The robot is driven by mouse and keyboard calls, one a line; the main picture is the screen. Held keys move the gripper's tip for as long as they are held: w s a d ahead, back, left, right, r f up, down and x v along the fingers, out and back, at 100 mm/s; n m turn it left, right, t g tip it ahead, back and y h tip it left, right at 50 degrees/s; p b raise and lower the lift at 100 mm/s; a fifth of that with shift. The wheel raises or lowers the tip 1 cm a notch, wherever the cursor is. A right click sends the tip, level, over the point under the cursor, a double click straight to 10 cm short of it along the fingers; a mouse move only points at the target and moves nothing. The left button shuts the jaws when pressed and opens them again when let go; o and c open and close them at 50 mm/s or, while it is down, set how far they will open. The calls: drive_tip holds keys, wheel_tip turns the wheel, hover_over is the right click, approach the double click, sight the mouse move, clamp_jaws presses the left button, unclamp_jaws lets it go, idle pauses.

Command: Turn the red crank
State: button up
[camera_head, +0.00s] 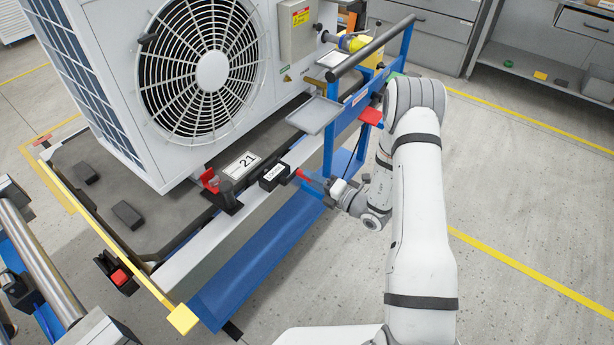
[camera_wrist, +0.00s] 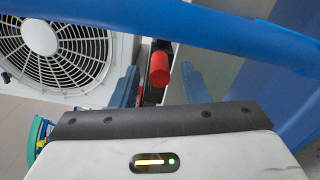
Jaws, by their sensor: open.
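The red crank handle (camera_head: 306,176) sticks out from a small black labelled box (camera_head: 273,175) on the pale rail at the cart's edge. In the wrist view the red handle (camera_wrist: 160,69) appears end-on as a short cylinder, with a dark part behind it. My gripper (camera_head: 319,186) is at the handle from the right. In the wrist view my gripper (camera_wrist: 159,84) is open, with one bluish finger on each side of the handle. Gaps show between handle and fingers. How deep the handle sits between them is hard to tell.
A blue frame bar (camera_wrist: 170,22) crosses just above the fingers in the wrist view. A large fan unit (camera_head: 212,72) stands on the cart behind. A grey tray (camera_head: 314,115) and a red part (camera_head: 371,116) are on the blue frame. Floor at right is clear.

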drive_tip(key=v, duration=0.4)
drive_tip(key=shift+s+d, duration=0.2)
drive_tip(key=shift+s, duration=0.05)
drive_tip(key=s+a+r+n+g+h+p, duration=0.1)
drive_tip(key=s+a+r+n+g+p, duration=0.2)
drive_tip(key=s+r+n+g, duration=0.6)
drive_tip(key=s+a+r+n+g+p, duration=0.3)
drive_tip(key=s+r+n+g, duration=0.15)
drive_tip(key=r+n, duration=0.85)
drive_tip(key=s+d+r+n+t+h+p, duration=0.2)
drive_tip(key=s+d+r+n+h+p, duration=0.1)
drive_tip(key=s+d+r+n+h, duration=0.2)
drive_tip(key=s+d+r+n+t+h+p, duration=0.3)
drive_tip(key=s+d+r+n+h, duration=0.3)
drive_tip(key=r+n, duration=0.5)
drive_tip(key=d+n+h, duration=0.2)
drive_tip(key=shift+s+d+p, duration=0.35)
drive_tip(key=shift+d+p, duration=0.05)
drive_tip(key=shift+r, duration=0.1)
